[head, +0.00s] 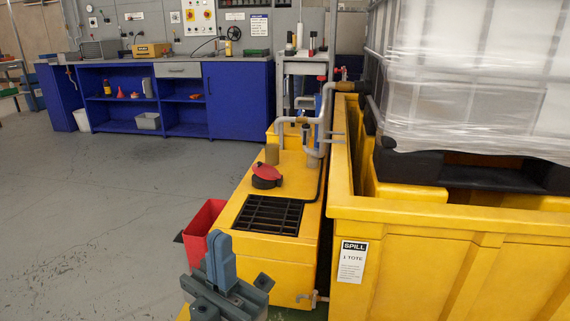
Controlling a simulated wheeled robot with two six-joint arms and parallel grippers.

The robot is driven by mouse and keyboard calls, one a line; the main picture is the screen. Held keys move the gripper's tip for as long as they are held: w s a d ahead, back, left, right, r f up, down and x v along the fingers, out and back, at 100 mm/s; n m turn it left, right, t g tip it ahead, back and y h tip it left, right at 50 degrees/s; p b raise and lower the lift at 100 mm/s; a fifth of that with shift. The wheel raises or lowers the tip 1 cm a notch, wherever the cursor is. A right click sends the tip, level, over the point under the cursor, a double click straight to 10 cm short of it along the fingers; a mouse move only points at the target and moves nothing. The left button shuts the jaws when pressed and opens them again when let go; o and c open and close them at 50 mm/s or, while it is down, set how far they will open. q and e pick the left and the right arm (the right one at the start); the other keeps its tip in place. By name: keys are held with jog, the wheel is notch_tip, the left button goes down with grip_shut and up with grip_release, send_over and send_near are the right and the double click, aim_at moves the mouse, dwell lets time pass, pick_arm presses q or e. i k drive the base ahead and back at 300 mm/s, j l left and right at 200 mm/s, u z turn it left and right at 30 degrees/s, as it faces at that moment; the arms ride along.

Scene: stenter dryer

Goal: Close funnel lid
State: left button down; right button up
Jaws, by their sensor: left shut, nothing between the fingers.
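The funnel is a small black piece (264,184) on top of the yellow tank (240,192), near the middle of the head view. Its round red lid (267,171) shows above the black part and looks tilted; how far it stands open is too small to tell. My left gripper (220,244) is at the bottom of the view, nearer to me than the funnel and apart from it. Its blue-grey fingers are together and point up, with nothing between them. My right gripper is not in view.
A black grate (268,214) lies in the tank top in front of the funnel. Grey pipes (324,118) rise behind it. A red bin (203,230) stands left of the tank. A large yellow spill pallet (448,258) blocks the right. The grey floor (110,215) at left is clear.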

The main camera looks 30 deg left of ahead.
aim_at(266, 171)
jog(key=i+j+z, duration=0.1)
jog(key=j+z, duration=0.85)
jog(key=j, duration=0.25)
jog(key=k+j, duration=0.1)
jog(key=j, duration=1.65)
jog(key=k+j, duration=0.15)
jog(key=j, duration=0.75)
